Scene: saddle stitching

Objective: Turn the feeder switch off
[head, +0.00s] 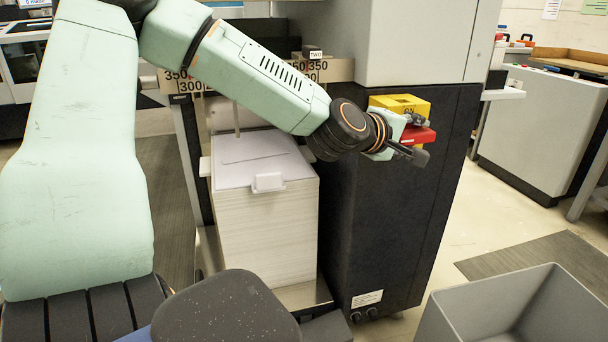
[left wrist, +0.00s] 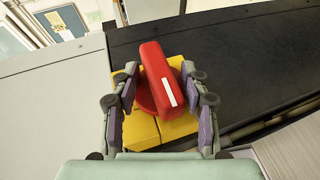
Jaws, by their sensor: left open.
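The feeder switch has a red rotary handle (left wrist: 162,75) with a white stripe, on a yellow box (left wrist: 148,128) fixed to the dark machine side. In the head view the red handle (head: 420,135) and the yellow box (head: 398,101), with partly hidden lettering, show behind my gripper. My left gripper (head: 418,155) is at the switch. In the left wrist view its open fingers (left wrist: 164,98) stand on either side of the red handle, which lies slightly tilted between them. I cannot tell whether the fingers touch it. My right gripper is not in view.
A tall paper stack (head: 263,220) stands left of the dark machine cabinet (head: 385,210), below my left arm. A grey open bin (head: 510,305) is at the lower right. Another grey cabinet (head: 540,125) stands at the right, with free floor between.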

